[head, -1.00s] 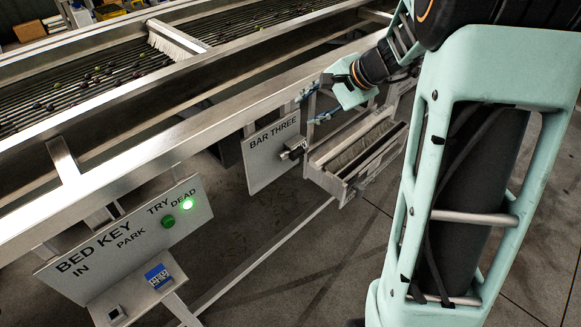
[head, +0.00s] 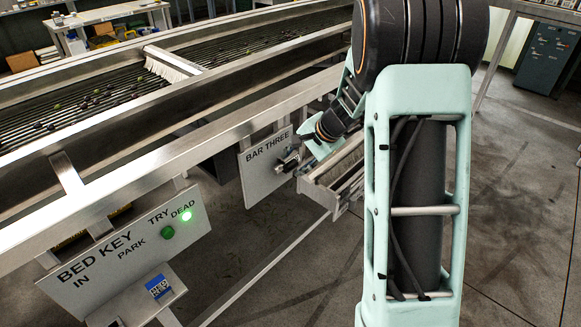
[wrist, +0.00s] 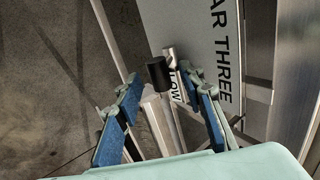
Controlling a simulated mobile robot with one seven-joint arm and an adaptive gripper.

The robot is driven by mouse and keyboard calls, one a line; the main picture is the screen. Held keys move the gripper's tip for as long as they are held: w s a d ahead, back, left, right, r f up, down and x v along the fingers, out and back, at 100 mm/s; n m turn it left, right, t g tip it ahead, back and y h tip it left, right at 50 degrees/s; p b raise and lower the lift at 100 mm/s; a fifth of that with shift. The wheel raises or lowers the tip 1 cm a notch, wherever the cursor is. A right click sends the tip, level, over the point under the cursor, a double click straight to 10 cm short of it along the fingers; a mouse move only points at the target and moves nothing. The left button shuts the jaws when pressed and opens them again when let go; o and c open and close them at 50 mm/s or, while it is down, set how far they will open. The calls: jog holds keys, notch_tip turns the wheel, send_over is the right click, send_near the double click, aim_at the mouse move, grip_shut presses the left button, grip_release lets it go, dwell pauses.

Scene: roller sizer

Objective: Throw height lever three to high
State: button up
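The BAR THREE panel (head: 262,165) hangs under the machine rail; it fills the upper right of the wrist view (wrist: 215,25). The height lever shows in the wrist view as a metal stem with a black knob (wrist: 157,72), beside the panel's LOW mark. My gripper (wrist: 160,80) is open, with one blue-padded finger on each side of the knob. I cannot tell whether either finger touches it. In the head view my forearm and wrist stand just right of the panel and hide most of the fingers; the lever's metal part (head: 289,160) shows at the panel's right edge.
A brush tray (head: 340,175) lies right of the panel, partly behind my arm. The long steel rail (head: 180,150) runs above the panel. The BED KEY panel (head: 130,240) with a lit green lamp is at the lower left. The floor below is open.

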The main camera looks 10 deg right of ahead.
aim_at(292, 164)
jog(key=shift+x, duration=1.6)
jog(key=shift+c, duration=0.2)
grip_shut()
